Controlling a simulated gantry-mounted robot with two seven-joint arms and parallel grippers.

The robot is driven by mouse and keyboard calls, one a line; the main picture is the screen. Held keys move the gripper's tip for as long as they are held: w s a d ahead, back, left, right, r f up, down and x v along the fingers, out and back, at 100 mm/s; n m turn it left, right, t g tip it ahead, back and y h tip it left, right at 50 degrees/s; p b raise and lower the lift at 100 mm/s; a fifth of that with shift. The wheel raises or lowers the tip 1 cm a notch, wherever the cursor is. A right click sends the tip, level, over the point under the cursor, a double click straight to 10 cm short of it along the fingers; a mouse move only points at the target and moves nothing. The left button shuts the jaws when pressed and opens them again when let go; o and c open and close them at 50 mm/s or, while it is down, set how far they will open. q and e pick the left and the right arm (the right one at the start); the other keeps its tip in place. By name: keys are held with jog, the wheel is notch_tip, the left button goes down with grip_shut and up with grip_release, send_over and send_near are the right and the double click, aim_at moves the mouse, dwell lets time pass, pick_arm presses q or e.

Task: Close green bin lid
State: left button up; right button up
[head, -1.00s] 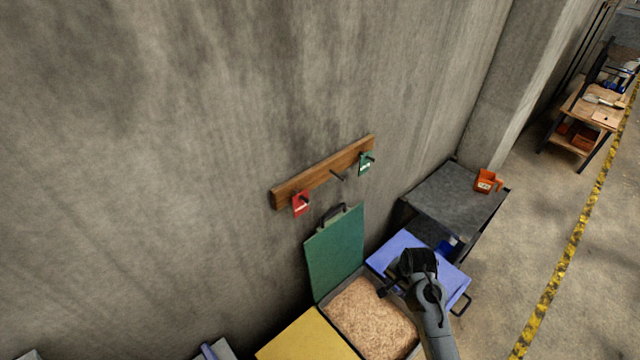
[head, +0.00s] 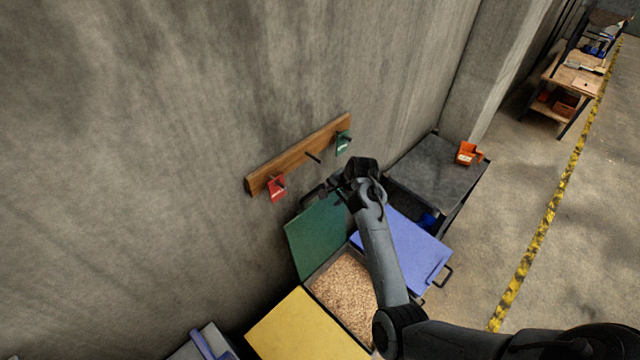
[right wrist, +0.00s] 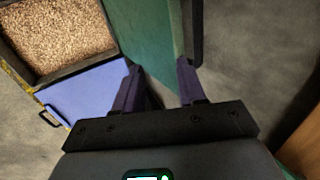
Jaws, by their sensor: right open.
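The green bin lid (head: 312,236) stands open, tilted up toward the wall behind the grain-filled bin (head: 343,289). Its dark handle (head: 312,192) is at the top edge. My right gripper (head: 337,184) is open at the lid's upper right, close to the handle. In the right wrist view the lid (right wrist: 152,35) runs down toward the gap between the open fingers (right wrist: 158,84). I cannot tell whether they touch it. My right forearm hides part of the bin's right side. My left gripper is not in view.
A yellow lid (head: 303,328) is closed at the left of the bin, and a blue lid (head: 412,245) at the right. Red and green tags hang on a wooden wall rack (head: 300,155).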

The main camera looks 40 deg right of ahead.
aim_at(318, 188)
jog(key=w+p, duration=0.1)
jog(key=w, duration=0.5)
jog(key=shift+a, duration=0.15)
jog(key=shift+f, duration=0.15)
jog(key=shift+w+f+p, duration=0.15)
jog(key=shift+f+p, duration=0.2)
jog(key=shift+f, duration=0.05)
jog(key=shift+c, duration=0.3)
grip_shut()
